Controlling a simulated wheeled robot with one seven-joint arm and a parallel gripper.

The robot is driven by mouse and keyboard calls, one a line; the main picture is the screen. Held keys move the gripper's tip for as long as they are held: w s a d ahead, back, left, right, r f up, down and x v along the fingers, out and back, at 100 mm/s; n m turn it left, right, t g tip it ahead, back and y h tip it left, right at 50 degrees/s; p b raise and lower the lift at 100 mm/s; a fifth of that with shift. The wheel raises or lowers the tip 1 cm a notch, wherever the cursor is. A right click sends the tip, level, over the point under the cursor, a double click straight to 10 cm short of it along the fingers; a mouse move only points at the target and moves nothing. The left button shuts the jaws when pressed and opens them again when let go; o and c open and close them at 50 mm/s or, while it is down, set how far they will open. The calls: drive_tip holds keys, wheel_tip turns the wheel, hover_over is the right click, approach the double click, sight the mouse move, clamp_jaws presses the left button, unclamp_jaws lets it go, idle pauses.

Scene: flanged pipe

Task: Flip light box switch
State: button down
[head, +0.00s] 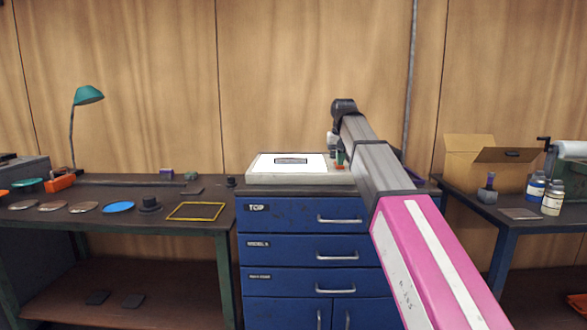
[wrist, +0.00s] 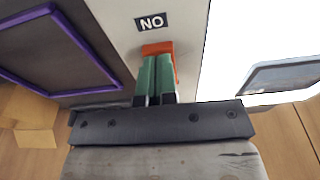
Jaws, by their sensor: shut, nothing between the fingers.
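The light box (head: 256,180) stands on the blue drawer cabinet, with a bright white panel on top that also shows in the wrist view (wrist: 225,70). In the head view my gripper (head: 339,158) is over the right end of the light box.
A dark rectangle (head: 291,161) lies on the white panel. A purple-edged frame (wrist: 108,68) is beside the light box. The left bench holds discs, a yellow frame (head: 196,212) and a green lamp (head: 88,95). The right bench holds a cardboard box (head: 468,162) and bottles (head: 552,197).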

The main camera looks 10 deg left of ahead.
drive_tip(key=shift+r, duration=3.55)
